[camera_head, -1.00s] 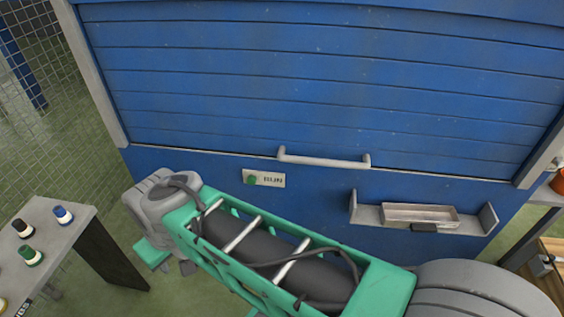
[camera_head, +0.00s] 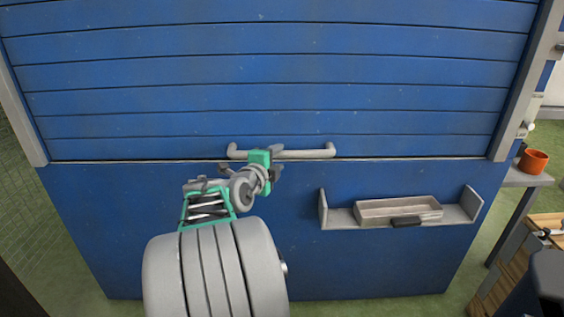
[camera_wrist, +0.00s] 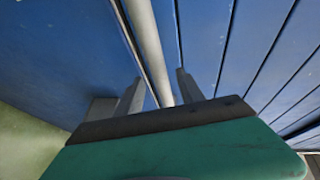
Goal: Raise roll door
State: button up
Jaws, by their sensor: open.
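The blue slatted roll door (camera_head: 270,80) fills the upper head view. Its bottom edge meets the plain blue panel below, with no gap showing. A pale grey bar handle (camera_head: 312,153) runs across the door's lower edge. My gripper (camera_head: 273,157) is at the middle of this handle, with the arm reaching up from below. In the wrist view, the handle (camera_wrist: 146,42) passes lengthwise between the two open fingers of my gripper (camera_wrist: 158,92). I cannot tell whether either finger touches it.
A grey shelf (camera_head: 340,217) with a shallow tray (camera_head: 375,211) is fixed to the blue panel (camera_head: 110,220) at lower right. An orange pot (camera_head: 533,162) stands on a side table at the right edge. Grey posts flank the door.

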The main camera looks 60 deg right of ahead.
aim_at(280, 156)
jog(key=d, duration=0.4)
jog(key=shift+w+d+f, duration=0.2)
jog(key=shift+d+f, duration=0.05)
jog(key=shift+f, duration=0.15)
jog(key=shift+c, duration=0.6)
grip_shut()
dwell(0.4)
